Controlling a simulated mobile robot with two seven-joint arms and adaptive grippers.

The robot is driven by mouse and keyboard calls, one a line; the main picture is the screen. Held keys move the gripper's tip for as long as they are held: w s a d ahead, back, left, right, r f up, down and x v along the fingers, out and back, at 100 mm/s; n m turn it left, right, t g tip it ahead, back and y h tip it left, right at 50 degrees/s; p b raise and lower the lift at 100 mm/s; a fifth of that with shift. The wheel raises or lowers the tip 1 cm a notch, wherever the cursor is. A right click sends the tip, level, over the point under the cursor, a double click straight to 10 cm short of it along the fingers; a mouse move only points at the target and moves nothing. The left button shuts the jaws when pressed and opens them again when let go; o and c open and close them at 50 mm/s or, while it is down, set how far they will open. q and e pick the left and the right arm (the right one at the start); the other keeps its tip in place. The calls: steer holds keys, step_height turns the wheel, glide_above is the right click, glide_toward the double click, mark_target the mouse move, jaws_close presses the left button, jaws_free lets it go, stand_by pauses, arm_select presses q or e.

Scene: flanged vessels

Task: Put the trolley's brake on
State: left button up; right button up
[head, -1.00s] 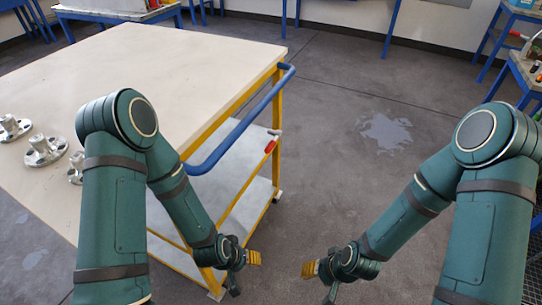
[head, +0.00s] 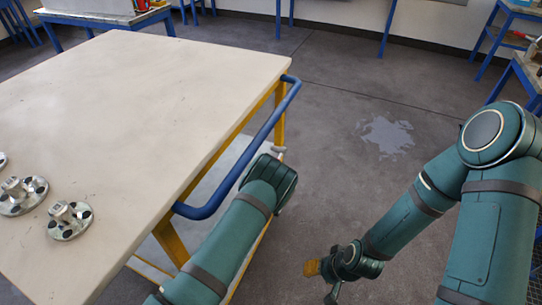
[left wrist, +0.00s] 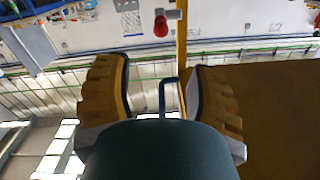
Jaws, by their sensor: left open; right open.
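The trolley (head: 150,80) has a pale top, a yellow frame and a blue push handle (head: 235,170) on its right side. In the left wrist view a red knob (left wrist: 161,28), apparently the brake lever's grip, sits on a grey metal piece beside a yellow post (left wrist: 181,50). My left gripper (left wrist: 160,88) is open and empty there, with the knob beyond its fingers, apart from them. In the head view my left arm covers the brake area and the left gripper is hidden. My right gripper (head: 318,279) is open and empty over the floor, right of the trolley.
Flanged metal vessels (head: 68,218) stand on the trolley top's near left. Blue-legged benches (head: 505,35) stand at the back and right. The floor right of the trolley is clear, with a pale patch (head: 387,135).

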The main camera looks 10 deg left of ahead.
arm_select(q)
steer(key=b+x, duration=0.2)
steer(key=x, duration=1.1)
steer(key=shift+b+x, duration=0.35)
steer(key=shift+x, duration=0.4)
arm_select(e)
steer(key=shift+w+f, duration=0.3)
steer(key=shift+f, duration=0.4)
steer(key=shift+w+f, duration=0.3)
steer(key=shift+f, duration=0.35)
arm_select(q)
steer(key=shift+o, duration=0.2)
steer(key=shift+r, duration=0.1)
